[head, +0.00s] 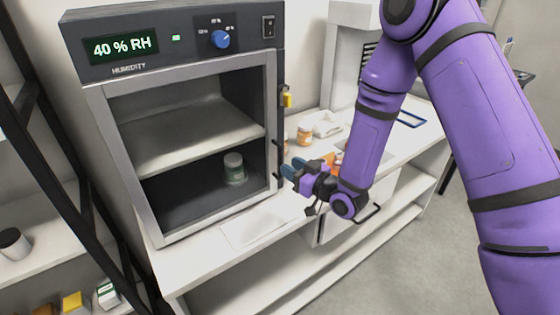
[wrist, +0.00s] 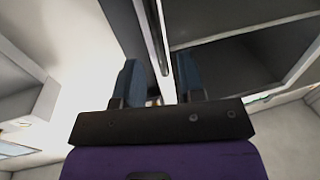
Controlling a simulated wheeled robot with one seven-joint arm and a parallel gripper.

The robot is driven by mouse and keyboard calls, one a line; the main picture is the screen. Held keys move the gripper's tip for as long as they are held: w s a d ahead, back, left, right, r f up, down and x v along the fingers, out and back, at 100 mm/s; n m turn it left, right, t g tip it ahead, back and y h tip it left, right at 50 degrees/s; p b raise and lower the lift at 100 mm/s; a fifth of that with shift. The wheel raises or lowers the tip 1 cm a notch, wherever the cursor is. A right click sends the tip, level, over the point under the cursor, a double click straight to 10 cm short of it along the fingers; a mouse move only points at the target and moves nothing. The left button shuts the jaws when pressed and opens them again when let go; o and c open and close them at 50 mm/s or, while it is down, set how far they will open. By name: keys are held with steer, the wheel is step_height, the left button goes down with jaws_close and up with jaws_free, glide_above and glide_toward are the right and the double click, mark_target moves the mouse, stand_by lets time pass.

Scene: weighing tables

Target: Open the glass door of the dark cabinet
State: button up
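The dark cabinet (head: 180,55) stands on the white table. Its glass door (head: 122,165) has a pale metal frame and looks shut. A dark upright handle (head: 279,160) is at the door's right edge. My gripper (head: 287,172) is at the lower part of this handle, its blue fingers pointing at the cabinet. In the wrist view, the fingers of my gripper (wrist: 157,80) are apart. The handle (wrist: 152,36) runs down toward the gap between them; I cannot tell whether either finger touches it. A grey-lidded jar (head: 234,168) stands inside, behind the glass.
A yellow latch (head: 286,98) is on the cabinet's right edge, above my gripper. Small orange jars (head: 305,134) and a white tray (head: 327,124) are on the table behind my gripper. A dark-framed shelf (head: 40,120) stands at the left. Open floor lies at the right.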

mark_target(280, 179)
steer(key=shift+x, duration=2.4)
jaws_close()
